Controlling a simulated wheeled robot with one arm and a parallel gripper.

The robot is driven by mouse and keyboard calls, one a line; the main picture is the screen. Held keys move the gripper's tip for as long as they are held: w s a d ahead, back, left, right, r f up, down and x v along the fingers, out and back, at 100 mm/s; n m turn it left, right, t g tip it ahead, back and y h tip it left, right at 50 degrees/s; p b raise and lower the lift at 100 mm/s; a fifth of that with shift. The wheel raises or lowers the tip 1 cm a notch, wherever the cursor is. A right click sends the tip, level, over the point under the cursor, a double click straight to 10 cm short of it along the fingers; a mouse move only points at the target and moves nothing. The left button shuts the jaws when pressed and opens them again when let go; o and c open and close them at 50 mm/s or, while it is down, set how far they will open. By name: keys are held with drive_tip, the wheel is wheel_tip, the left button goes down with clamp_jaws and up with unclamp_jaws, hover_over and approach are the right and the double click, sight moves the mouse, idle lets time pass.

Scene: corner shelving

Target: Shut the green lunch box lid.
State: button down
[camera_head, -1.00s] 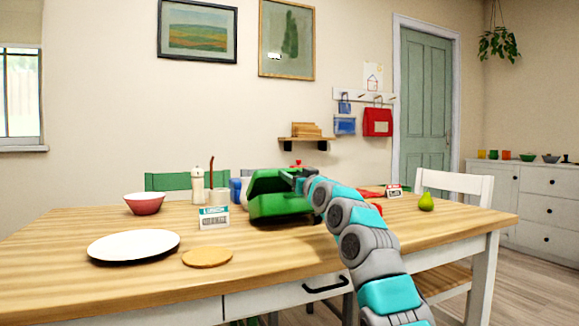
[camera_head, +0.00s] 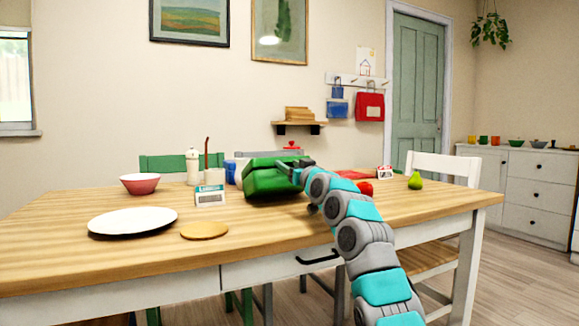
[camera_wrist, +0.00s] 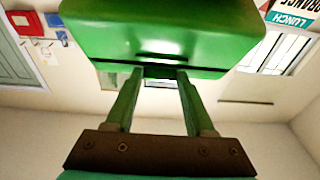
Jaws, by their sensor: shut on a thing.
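The green lunch box (camera_head: 272,188) stands on the table right of its label card. Its green lid (camera_head: 268,164) is low over the base; I cannot tell whether a gap stays between them. My gripper (camera_head: 290,169) is at the lid's right side, at its upper edge. In the wrist view the green box fills the upper middle (camera_wrist: 160,35). There my two fingers (camera_wrist: 159,74) reach to its near edge and are shut on the lid's edge, with a dark part between the tips. The exact grip is partly hidden.
A label card (camera_head: 210,196), a white bottle (camera_head: 193,167), a cup with a stick (camera_head: 214,176) and a blue cup (camera_head: 231,172) stand left of the box. A white plate (camera_head: 132,221) and a round board (camera_head: 204,231) lie in front. A red item (camera_head: 365,188) is at right.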

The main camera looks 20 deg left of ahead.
drive_tip(key=shift+c, duration=1.2)
unclamp_jaws()
drive_tip(key=s+d+r+b, duration=0.1)
drive_tip(key=s+d+r, duration=0.1)
drive_tip(key=s+d, duration=0.2)
drive_tip(key=s+d+r, duration=0.3)
drive_tip(key=s+d, duration=0.2)
drive_tip(key=s, duration=0.4)
drive_tip(key=shift+b, duration=0.4)
